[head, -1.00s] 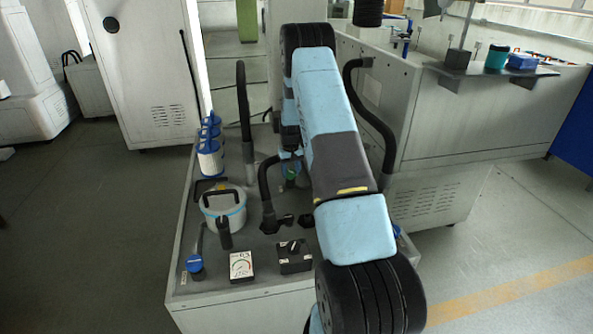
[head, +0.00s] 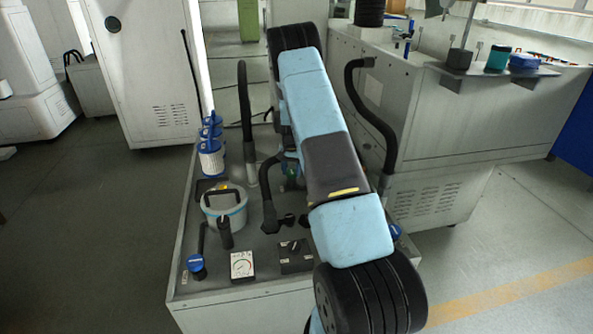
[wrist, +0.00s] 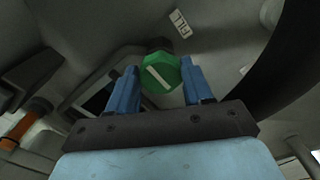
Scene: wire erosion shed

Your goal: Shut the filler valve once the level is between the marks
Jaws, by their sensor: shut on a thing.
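In the wrist view, a green faceted knob (wrist: 163,83) with a white diagonal bar sits between the two blue fingers of my gripper (wrist: 158,68). The fingers are shut on it. A small white label beside the knob appears to read FILL.
The grey tank top holds a white pot (head: 226,209), blue-and-white filters (head: 211,158), a blue cap (head: 196,264), a dial gauge (head: 242,265) and a black switch box (head: 296,262). Black hoses (head: 243,110) rise around my arm. Open floor (head: 90,240) lies left.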

